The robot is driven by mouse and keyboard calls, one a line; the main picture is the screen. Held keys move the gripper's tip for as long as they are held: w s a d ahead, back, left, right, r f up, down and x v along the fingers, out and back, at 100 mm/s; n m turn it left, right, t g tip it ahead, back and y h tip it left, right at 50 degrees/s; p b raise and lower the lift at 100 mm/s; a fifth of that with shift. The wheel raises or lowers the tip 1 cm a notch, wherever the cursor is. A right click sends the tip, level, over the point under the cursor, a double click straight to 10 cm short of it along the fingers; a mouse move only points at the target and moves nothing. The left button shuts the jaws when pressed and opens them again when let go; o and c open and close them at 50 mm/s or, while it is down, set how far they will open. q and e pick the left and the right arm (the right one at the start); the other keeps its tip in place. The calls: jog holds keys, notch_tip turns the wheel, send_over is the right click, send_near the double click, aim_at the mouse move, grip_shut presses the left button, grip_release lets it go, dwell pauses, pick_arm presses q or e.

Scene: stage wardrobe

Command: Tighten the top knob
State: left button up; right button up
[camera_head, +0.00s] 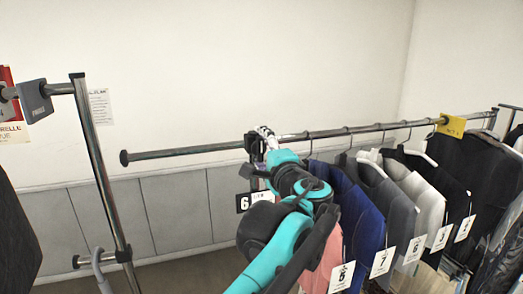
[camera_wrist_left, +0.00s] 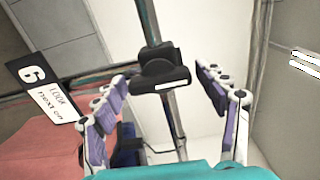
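The black top knob (camera_wrist_left: 165,73) is on a chrome upright post in the left wrist view, where the post meets the rail. In the head view its black fitting (camera_head: 251,142) shows partly at the rail, and the arm hides much of it. My left gripper (camera_wrist_left: 163,80) has its two purple-padded fingers spread on either side of the knob, with gaps showing on both sides. In the head view the gripper (camera_head: 266,136) is raised to rail height at the fitting, its fingertips hard to make out. My right gripper is in neither view.
The chrome rail (camera_head: 210,148) extends left past the post. Hangers with numbered garments, including a blue one (camera_head: 366,215), crowd the right. A black tag marked 6 (camera_wrist_left: 42,88) hangs close to the left gripper. Another upright post (camera_head: 100,165) stands at left.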

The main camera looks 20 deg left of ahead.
pick_arm(q)
jog(key=v, duration=1.2)
jog(key=shift+f, duration=0.15)
